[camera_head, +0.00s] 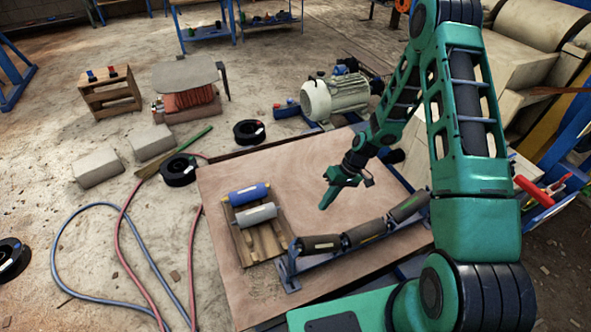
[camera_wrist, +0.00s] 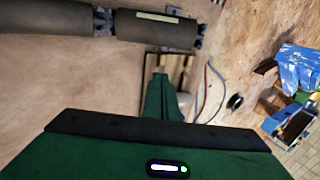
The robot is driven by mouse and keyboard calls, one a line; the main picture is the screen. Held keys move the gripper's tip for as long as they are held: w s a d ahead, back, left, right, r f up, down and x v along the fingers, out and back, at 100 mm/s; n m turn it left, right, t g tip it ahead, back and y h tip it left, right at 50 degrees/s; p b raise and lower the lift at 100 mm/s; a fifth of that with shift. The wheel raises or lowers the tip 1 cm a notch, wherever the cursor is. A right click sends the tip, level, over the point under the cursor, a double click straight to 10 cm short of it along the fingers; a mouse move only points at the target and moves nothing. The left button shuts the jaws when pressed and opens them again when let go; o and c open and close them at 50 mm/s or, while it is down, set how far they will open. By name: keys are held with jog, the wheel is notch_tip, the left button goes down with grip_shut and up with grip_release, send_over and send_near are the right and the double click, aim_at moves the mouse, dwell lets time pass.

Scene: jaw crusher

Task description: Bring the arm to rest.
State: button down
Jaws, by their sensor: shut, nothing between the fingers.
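My green arm reaches in from the right in the head view and bends down over the wooden table top (camera_head: 225,185). My gripper (camera_head: 325,206) hangs above the board, pointing down and left, shut and empty. It is apart from the rollers around it. In the wrist view its green fingers (camera_wrist: 161,78) are together, with a wooden tray partly hidden behind them.
A roller frame (camera_head: 289,278) with dark rollers (camera_head: 362,233) lies just below my gripper. A wooden tray (camera_head: 268,240) holds a blue roller (camera_head: 249,194) and a grey roller (camera_head: 256,214). A motor (camera_head: 335,96) stands behind. Hoses (camera_head: 128,228) lie on the floor at left.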

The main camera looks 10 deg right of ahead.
jog(key=shift+r, duration=0.1)
jog(key=s+d+r+m+h, duration=0.1)
jog(key=s+d+r, duration=0.2)
jog(key=d+r, duration=0.35)
jog(key=s+d+r+m+h, duration=0.1)
jog(key=s+d+r+h, duration=0.15)
jog(key=r, duration=0.75)
jog(key=s+d+r+m+h, duration=0.1)
jog(key=s+d+r, duration=0.35)
jog(key=r, duration=0.35)
jog(key=s+d+r+m, duration=0.1)
jog(key=s+r+m, duration=0.1)
jog(key=s+r, duration=0.2)
jog(key=s+d+r+m, duration=0.1)
jog(key=s+r, duration=0.3)
jog(key=s, duration=0.6)
jog(key=s+r+m+t, duration=0.1)
jog(key=s+r+m, duration=0.1)
jog(key=s+r, duration=0.2)
jog(key=s, duration=0.2)
jog(key=shift+s+d+r+m+h, duration=0.3)
jog(key=shift+s+d+h, duration=0.05)
jog(key=shift+s+d, duration=0.05)
